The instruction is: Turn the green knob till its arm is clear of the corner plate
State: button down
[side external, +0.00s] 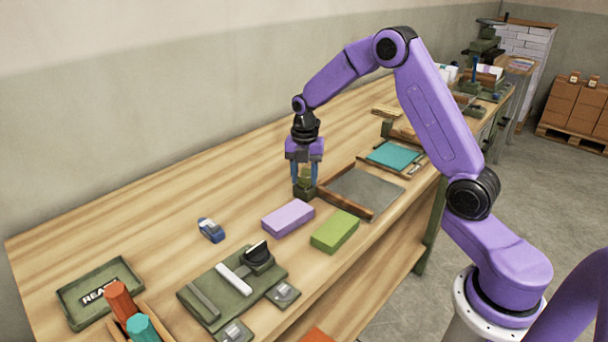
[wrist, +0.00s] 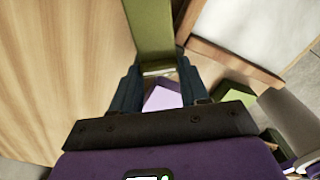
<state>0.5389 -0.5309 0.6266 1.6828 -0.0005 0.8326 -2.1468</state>
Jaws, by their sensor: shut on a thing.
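The green knob (side external: 304,191) stands on the bench at the left corner of a grey plate in a wooden frame (side external: 362,190). My gripper (side external: 305,182) points straight down over the knob and is shut on its upper part, which the fingers mostly hide. In the wrist view my gripper (wrist: 160,78) has a finger on each side of the knob. The knob's flat green arm (wrist: 150,28) runs to the top edge of that view, left of the frame's wooden corner (wrist: 195,42). Whether arm and corner touch or overlap is unclear.
A purple block (side external: 288,217) and a green block (side external: 335,231) lie in front of the knob. A blue stapler-like item (side external: 211,229), a dark green fixture (side external: 215,302) and a tray (side external: 75,303) lie nearer. A teal sheet (side external: 395,155) lies beyond. Bench left of the knob is clear.

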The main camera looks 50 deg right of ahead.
aim_at(305, 184)
jog(key=shift+n, duration=1.1)
jog(key=c, duration=0.6)
grip_release()
jog(key=shift+o, duration=0.2)
jog(key=shift+r, duration=0.1)
notch_tip(305, 184, up, 17)
jog(key=shift+r, duration=0.2)
